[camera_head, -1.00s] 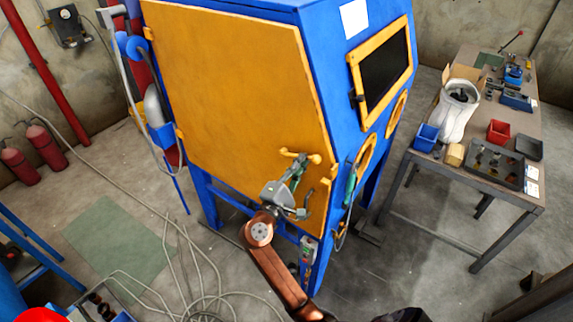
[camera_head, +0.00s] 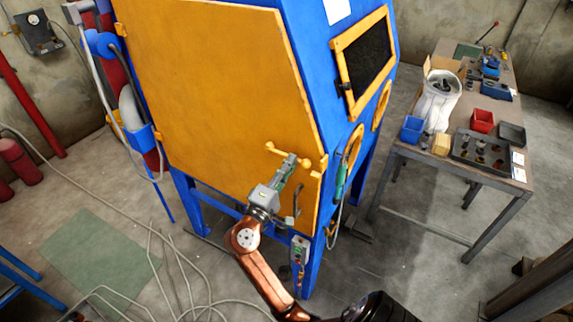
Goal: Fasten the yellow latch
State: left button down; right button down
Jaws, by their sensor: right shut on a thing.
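The yellow latch (camera_head: 312,163) is a small bar with rounded ends near the lower right edge of the large yellow door (camera_head: 220,90) on a blue cabinet. The door lies flat against the cabinet front. My right gripper (camera_head: 289,163), grey-green on a copper arm, reaches up to the left part of the latch and is shut on it. Its fingers hide part of the latch, so the exact contact is unclear. My left gripper is out of view.
A green-handled hose tool (camera_head: 341,181) hangs on the cabinet's right side. A small control box (camera_head: 299,250) sits below the door. A workbench (camera_head: 460,168) with bins stands at right. Cables (camera_head: 185,285) lie on the floor at lower left.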

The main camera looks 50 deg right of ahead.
jog(key=shift+f, duration=0.1)
jog(key=c, duration=2)
grip_release()
jog(key=shift+v, duration=3.75)
